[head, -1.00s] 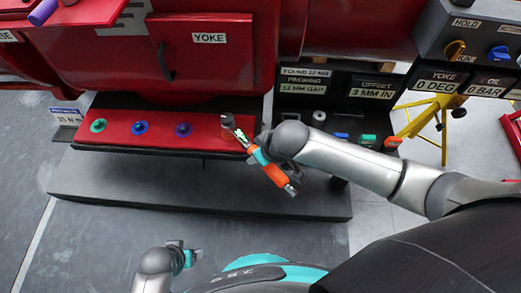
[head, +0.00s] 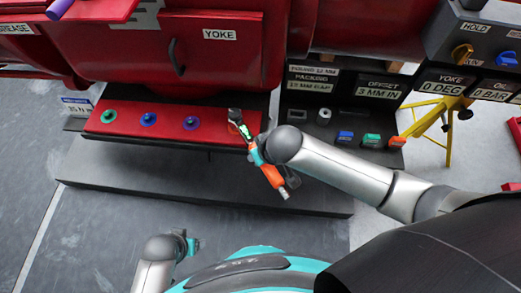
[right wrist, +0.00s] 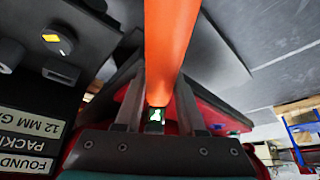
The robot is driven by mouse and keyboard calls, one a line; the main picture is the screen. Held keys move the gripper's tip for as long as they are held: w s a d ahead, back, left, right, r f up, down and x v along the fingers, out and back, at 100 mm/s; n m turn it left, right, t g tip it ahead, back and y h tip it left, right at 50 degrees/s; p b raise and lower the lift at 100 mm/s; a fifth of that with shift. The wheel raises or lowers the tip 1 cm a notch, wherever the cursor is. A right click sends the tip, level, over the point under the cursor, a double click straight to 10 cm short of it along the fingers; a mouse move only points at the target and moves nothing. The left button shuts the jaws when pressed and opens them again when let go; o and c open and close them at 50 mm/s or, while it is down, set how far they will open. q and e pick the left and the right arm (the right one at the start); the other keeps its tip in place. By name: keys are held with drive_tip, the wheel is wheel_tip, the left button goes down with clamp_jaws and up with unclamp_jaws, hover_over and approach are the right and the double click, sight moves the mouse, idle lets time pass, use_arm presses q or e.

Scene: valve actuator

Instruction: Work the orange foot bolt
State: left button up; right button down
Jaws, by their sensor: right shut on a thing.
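My right gripper (head: 259,150) is shut on a wrench with an orange handle (head: 272,177). The handle also shows between the fingers in the right wrist view (right wrist: 170,45), with a small lit display below it. The wrench's dark head (head: 235,116) is over the right end of the red foot rail (head: 170,132). The orange foot bolt cannot be made out; the wrench head may cover it. Green (head: 108,116), blue (head: 148,118) and purple-blue (head: 191,122) bolts stand along the rail. My left gripper (head: 192,246) is low in the view, away from the rail; its jaws are unclear.
The red valve body with the YOKE door (head: 205,50) rises behind the rail. A dark panel to the right holds blue (head: 345,137), green (head: 371,140) and orange (head: 396,142) pieces. A yellow stand (head: 430,115) is farther right. The grey floor in front is clear.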

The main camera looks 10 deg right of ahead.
drive_tip(key=shift+s+a+r+m+h+p, duration=0.15)
drive_tip(key=shift+a+m+h+p, duration=0.25)
drive_tip(key=shift+a+m+p, duration=0.5)
drive_tip(key=shift+a, duration=0.25)
drive_tip(key=shift+s+a+m+h+p, duration=0.1)
drive_tip(key=shift+a+m+h+p, duration=0.35)
drive_tip(key=shift+a+m, duration=0.65)
drive_tip(key=shift+a, duration=0.1)
drive_tip(key=shift+a+m+h, duration=0.35)
drive_tip(key=shift+a+m, duration=0.45)
drive_tip(key=shift+a, duration=0.1)
